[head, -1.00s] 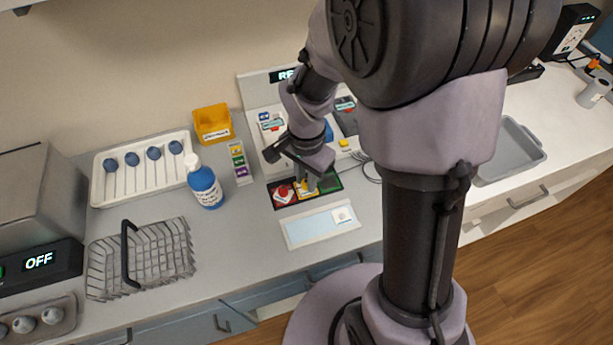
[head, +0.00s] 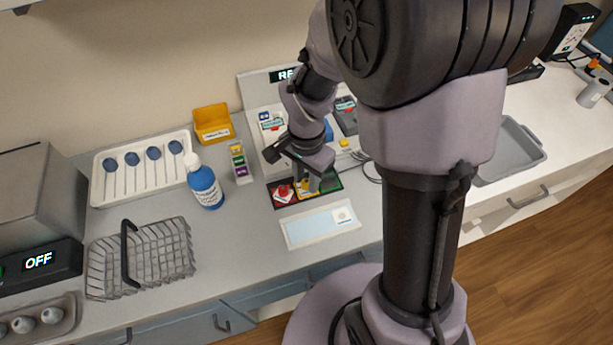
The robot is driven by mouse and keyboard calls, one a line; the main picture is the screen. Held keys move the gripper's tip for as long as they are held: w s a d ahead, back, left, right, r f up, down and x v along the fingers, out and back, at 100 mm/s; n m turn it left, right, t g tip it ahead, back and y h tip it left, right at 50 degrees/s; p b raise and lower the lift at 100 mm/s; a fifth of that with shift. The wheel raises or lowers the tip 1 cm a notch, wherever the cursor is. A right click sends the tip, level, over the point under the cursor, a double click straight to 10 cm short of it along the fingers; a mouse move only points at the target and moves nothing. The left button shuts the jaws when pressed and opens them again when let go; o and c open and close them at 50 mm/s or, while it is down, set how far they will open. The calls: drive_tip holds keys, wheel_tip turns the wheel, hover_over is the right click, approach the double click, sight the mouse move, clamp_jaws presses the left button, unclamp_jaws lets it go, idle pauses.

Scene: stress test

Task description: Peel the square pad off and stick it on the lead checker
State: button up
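A small pale square pad (head: 343,215) lies on the right end of a white and light-blue sheet (head: 290,237) near the counter's front edge. A light-grey station with a lit display (head: 284,75) partly reading "RE" stands against the wall, half hidden by my arm. I cannot tell whether the lead checker is part of it. My gripper (head: 314,184) points down over the yellow middle zone of a red, yellow and green mat (head: 278,202), behind the sheet and apart from the square pad. Its fingertips are small and partly hidden, so their opening and any held thing are unclear.
A red object (head: 283,191) sits on the mat's red zone. A blue bottle (head: 206,188), a strip of coloured labels (head: 240,163), a yellow bin (head: 212,123) and a wire basket (head: 165,255) stand to the left. A grey tray (head: 512,150) is at right. Counter left of the sheet is clear.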

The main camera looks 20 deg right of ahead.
drive_tip(key=shift+r+p, duration=1.6)
drive_tip(key=shift+r, duration=0.45)
drive_tip(key=shift+o, duration=0.4)
drive_tip(key=o, duration=0.5)
drive_tip(key=shift+r+p, duration=1.15)
drive_tip(key=shift+r, duration=0.35)
